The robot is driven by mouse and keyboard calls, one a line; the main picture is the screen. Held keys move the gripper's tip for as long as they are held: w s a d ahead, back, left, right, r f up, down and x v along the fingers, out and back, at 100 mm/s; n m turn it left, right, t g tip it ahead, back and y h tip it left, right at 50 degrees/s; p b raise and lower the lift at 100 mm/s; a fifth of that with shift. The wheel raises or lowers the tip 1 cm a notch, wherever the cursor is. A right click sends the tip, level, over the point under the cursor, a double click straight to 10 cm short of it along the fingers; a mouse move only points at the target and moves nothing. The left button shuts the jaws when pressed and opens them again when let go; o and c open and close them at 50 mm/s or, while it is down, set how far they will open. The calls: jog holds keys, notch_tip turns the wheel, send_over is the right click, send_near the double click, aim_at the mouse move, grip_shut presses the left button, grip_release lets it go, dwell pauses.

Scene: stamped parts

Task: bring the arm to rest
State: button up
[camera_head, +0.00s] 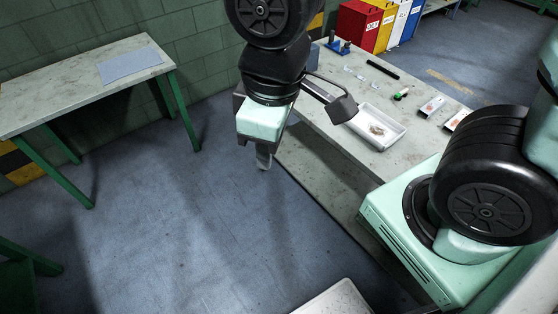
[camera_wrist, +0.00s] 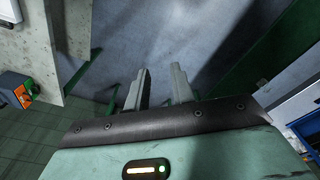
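My gripper (camera_head: 264,163) hangs from my arm in the head view, pointing down over bare floor, left of the long workbench. Its fingers look almost edge-on there. In the wrist view my gripper (camera_wrist: 160,72) shows two grey fingers standing apart with a gap between them. Nothing is held between them. The fingers touch nothing that I can see.
The workbench (camera_head: 345,151) holds a white tray (camera_head: 400,137) with small brownish contents, a dark bar (camera_head: 382,69), a green-and-red item (camera_head: 401,94) and smaller trays. A side table (camera_head: 60,92) stands at left. Coloured bins (camera_head: 358,24) stand behind. Floor between tables is clear.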

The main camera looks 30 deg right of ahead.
jog(key=shift+m+g, duration=0.4)
jog(key=shift+m, duration=0.1)
jog(key=s, duration=0.4)
jog(key=shift+s+a+r, duration=0.15)
jog(key=shift+a, duration=0.2)
notch_tip(320, 180, down, 6)
jog(key=b, duration=0.6)
jog(key=shift+d, duration=0.1)
